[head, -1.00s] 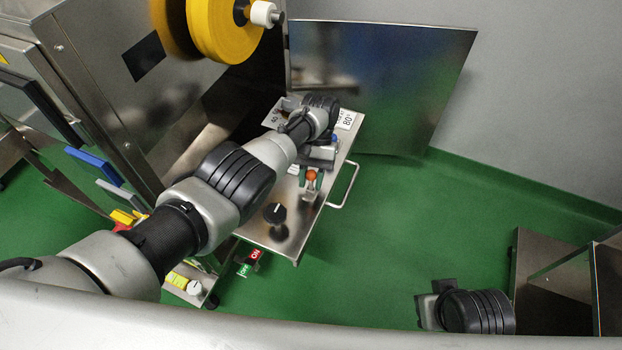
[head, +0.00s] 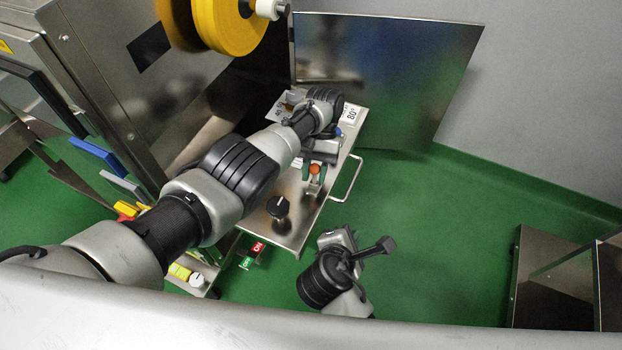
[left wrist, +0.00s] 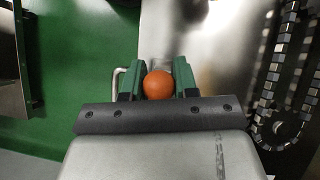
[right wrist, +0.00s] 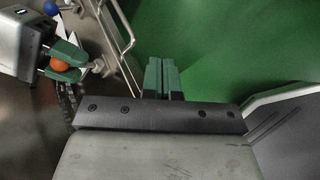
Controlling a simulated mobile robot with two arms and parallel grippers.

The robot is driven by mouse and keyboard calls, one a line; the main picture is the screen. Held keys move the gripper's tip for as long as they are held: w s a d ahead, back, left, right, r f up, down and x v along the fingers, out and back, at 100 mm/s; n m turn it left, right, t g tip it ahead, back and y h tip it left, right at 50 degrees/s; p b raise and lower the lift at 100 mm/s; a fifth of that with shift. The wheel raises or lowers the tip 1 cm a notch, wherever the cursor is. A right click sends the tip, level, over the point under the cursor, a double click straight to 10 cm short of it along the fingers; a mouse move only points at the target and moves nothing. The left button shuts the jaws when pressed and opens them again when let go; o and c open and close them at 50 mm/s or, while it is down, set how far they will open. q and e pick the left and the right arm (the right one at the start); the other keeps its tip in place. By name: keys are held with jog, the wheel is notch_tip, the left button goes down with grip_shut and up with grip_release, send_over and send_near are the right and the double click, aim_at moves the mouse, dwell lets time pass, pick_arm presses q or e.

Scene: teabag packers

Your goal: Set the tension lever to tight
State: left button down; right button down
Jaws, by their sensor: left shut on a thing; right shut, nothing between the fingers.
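An orange ball knob (head: 315,169) stands on the steel panel (head: 262,232) in the head view; it appears to be the tension lever's end. My left gripper (head: 314,178) is shut on it. In the left wrist view the orange ball (left wrist: 158,85) sits between the green fingers of the left gripper (left wrist: 158,78). The right wrist view also shows that grip on the ball (right wrist: 60,66). My right gripper (right wrist: 161,75) is shut and empty, apart from the panel, over green floor. The lever's shaft and any tight or loose marking are hidden or unreadable.
A black knob (head: 278,207) stands on the panel's near part, with an ON/OFF switch (head: 253,254) below. A bar handle (head: 348,180) juts from the panel's right edge. A blue knob (head: 338,132) is farther back. Green floor (head: 430,220) lies open to the right.

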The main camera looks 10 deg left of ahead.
aim_at(314, 170)
pick_arm(q)
jog(key=shift+w, duration=0.1)
pick_arm(e)
jog(key=w+a+r+n+t+y, duration=0.1)
jog(key=a+r+n+t, duration=0.15)
jog(key=a+n, duration=0.3)
jog(key=w+a+r+n+t+y, duration=0.1)
jog(key=a+n+t, duration=0.35)
jog(key=n, duration=0.25)
jog(key=shift+g, duration=0.3)
jog(key=w, duration=0.9)
jog(key=shift+w+d+f, duration=0.3)
jog(key=shift+f, duration=0.1)
pick_arm(q)
jog(key=shift+d, duration=0.1)
pick_arm(e)
jog(key=shift+w+d+r, duration=0.2)
jog(key=shift+w, duration=0.5)
pick_arm(q)
jog(key=c, duration=1)
grip_release()
jog(key=shift+c, duration=0.2)
jog(key=shift+o, duration=0.2)
